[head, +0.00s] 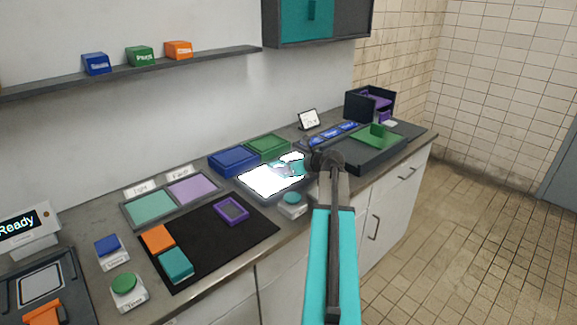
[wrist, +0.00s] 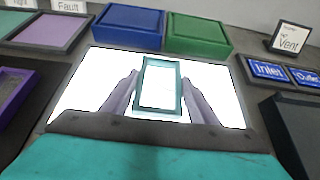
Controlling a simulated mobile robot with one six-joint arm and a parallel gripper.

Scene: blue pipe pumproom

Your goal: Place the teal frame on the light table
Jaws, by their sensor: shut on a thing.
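The teal frame (wrist: 160,62) is a rectangular ring between the two fingers of my gripper (wrist: 161,82) in the wrist view. My gripper is shut on it. The bright white surface of the light table (wrist: 85,88) shows around and through the frame. In the head view the light table (head: 262,183) glows on the counter, with my gripper (head: 291,165) over its back right part. The frame is only partly visible there, washed out by glare and the gripper. I cannot tell whether the frame touches the surface.
Blue (head: 233,160) and green (head: 268,146) bins stand just behind the light table. A button box (head: 292,205) is at its front right. A black mat (head: 205,255) with a purple frame (head: 232,210) lies left. A dark tray (head: 370,153) is to the right.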

